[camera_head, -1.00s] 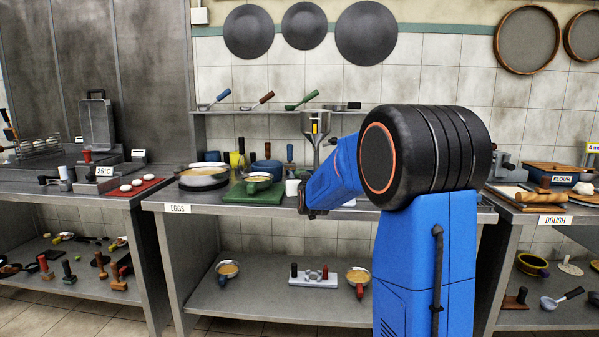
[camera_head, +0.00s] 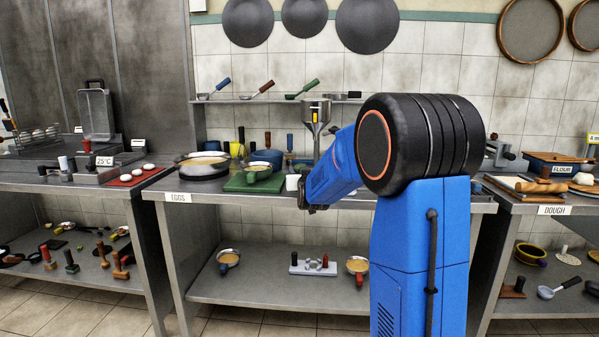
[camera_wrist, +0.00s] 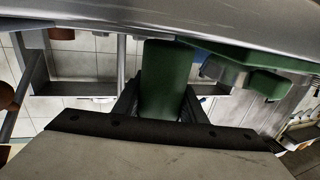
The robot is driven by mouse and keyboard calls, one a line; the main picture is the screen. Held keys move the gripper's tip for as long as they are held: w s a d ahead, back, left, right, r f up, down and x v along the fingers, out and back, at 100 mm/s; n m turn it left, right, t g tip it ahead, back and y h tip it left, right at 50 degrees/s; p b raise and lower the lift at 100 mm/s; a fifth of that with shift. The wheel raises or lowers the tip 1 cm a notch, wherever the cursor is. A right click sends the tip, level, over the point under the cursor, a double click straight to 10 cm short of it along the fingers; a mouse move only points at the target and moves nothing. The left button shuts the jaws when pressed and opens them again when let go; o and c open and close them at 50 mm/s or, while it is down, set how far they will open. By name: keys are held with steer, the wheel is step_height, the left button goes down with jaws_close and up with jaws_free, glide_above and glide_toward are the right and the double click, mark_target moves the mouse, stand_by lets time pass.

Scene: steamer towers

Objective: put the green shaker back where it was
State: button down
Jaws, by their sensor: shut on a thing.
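In the wrist view a green cylinder, the green shaker (camera_wrist: 165,80), stands between the two dark fingers of my gripper (camera_wrist: 160,105), which is shut on it. Its far end lies close to a grey metal edge across the top of that view. In the head view my gripper (camera_head: 313,208) is at the front edge of the EGGS table, right of the green board. The shaker cannot be made out there. On the lower shelf a white rack (camera_head: 302,269) holds a black shaker (camera_head: 294,258) and a red shaker (camera_head: 325,261).
The EGGS table (camera_head: 230,200) carries a green board (camera_head: 256,182), a pan (camera_head: 203,164) and a white cup (camera_head: 292,182) near my gripper. Another green piece (camera_wrist: 265,84) shows in the wrist view. Shelf space left of the rack is free.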

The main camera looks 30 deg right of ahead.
steer(key=shift+f, duration=0.4)
steer(key=c, duration=1)
jaws_free()
steer(key=shift+c, duration=0.2)
steer(key=shift+s, duration=0.1)
steer(key=v, duration=1.7)
steer(key=shift+s+a, duration=0.1)
